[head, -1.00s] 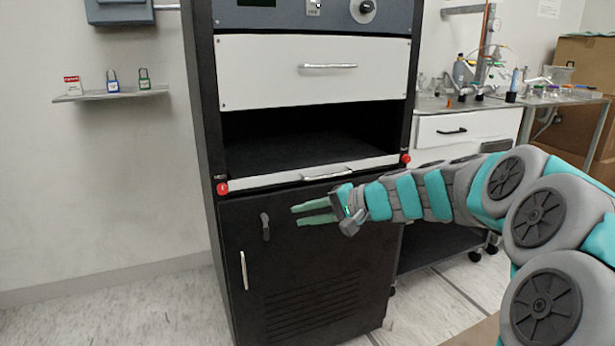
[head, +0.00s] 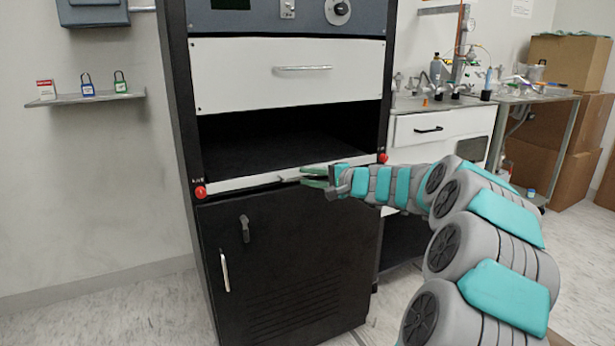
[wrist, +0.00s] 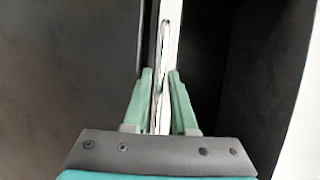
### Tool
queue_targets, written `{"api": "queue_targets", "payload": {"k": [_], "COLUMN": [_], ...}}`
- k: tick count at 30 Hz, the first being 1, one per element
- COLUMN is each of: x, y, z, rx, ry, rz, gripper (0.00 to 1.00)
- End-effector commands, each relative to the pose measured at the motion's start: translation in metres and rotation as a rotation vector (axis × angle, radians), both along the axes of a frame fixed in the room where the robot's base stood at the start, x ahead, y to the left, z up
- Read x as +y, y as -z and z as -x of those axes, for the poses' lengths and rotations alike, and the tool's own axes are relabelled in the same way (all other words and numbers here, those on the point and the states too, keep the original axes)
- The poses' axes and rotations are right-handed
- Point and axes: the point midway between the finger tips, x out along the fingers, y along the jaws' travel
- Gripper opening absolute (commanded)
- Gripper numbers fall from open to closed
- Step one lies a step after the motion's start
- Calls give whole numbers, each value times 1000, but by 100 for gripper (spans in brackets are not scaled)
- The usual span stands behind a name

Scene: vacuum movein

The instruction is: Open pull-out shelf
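The pull-out shelf is the narrow white front (head: 240,184) below the dark opening of the black cabinet; it is pushed in. Its bar handle (head: 290,179) is partly hidden by my gripper in the head view. My gripper (head: 302,177) is at the right part of this handle, with its green fingers apart. In the wrist view, the handle (wrist: 165,45) and the white shelf front (wrist: 174,30) run up between the fingers (wrist: 160,75), one finger on each side. I cannot tell whether either finger touches the handle.
A closed white drawer (head: 290,75) is above the opening. Red knobs sit at the left (head: 200,192) and right (head: 383,158) ends of the shelf front. A black cabinet door (head: 285,260) is below. The floor in front of the cabinet is clear.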

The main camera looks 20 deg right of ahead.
Motion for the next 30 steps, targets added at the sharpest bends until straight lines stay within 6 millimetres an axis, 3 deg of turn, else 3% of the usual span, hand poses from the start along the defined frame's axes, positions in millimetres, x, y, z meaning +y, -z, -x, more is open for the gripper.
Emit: {"api": "queue_targets", "payload": {"k": [10, 17, 30], "x": [2, 2, 2], "y": [1, 2, 2], "z": [-5, -5, -5], "rx": [0, 0, 1], "ry": [1, 1, 0], "rz": [-1, -1, 0], "gripper": [25, 0, 0]}}
